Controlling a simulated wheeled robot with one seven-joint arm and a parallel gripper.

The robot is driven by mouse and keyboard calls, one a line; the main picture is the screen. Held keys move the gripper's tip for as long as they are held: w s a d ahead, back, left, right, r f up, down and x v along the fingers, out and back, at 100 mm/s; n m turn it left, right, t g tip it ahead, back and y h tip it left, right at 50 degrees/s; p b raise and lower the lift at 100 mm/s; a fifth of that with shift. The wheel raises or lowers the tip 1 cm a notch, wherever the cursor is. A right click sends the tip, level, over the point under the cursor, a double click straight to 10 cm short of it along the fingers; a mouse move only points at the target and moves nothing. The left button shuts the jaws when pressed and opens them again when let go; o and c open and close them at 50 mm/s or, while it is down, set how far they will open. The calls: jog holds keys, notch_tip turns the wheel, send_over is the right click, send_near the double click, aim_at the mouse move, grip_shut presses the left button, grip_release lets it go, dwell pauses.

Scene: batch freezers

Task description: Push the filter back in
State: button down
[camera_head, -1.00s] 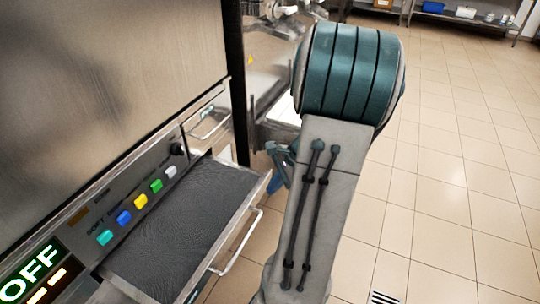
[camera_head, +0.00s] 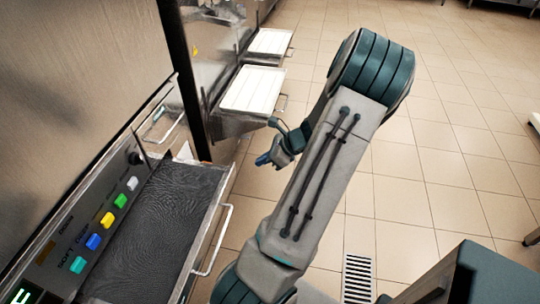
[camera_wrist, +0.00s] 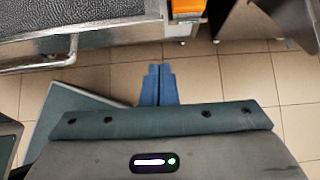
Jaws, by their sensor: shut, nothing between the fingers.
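The filter (camera_head: 166,215) is a dark textured mesh panel in a metal drawer-like frame. It sticks out from the front of the machine at the lower left of the head view, with a silver bar handle (camera_head: 213,241) along its outer edge. It also shows at the top left of the wrist view (camera_wrist: 75,16), with its handle (camera_wrist: 40,66) below it. My gripper (camera_head: 264,160) is beyond the far right corner of the filter, apart from it. In the wrist view its blue fingers (camera_wrist: 158,75) are together and empty, over the tiled floor.
The machine's control panel with coloured buttons (camera_head: 107,220) lies left of the filter. A second, smaller handle (camera_head: 163,124) is on the machine beyond it. White trays (camera_head: 252,90) stand out farther back. The tiled floor to the right is mostly clear, with a drain grate (camera_head: 357,277).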

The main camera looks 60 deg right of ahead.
aim_at(235, 166)
jog(key=w, duration=0.2)
jog(key=w+a+f, duration=0.1)
jog(key=w, duration=0.1)
jog(key=w+a+f, duration=0.1)
jog(key=w, duration=0.1)
jog(key=shift+a+f, duration=0.25)
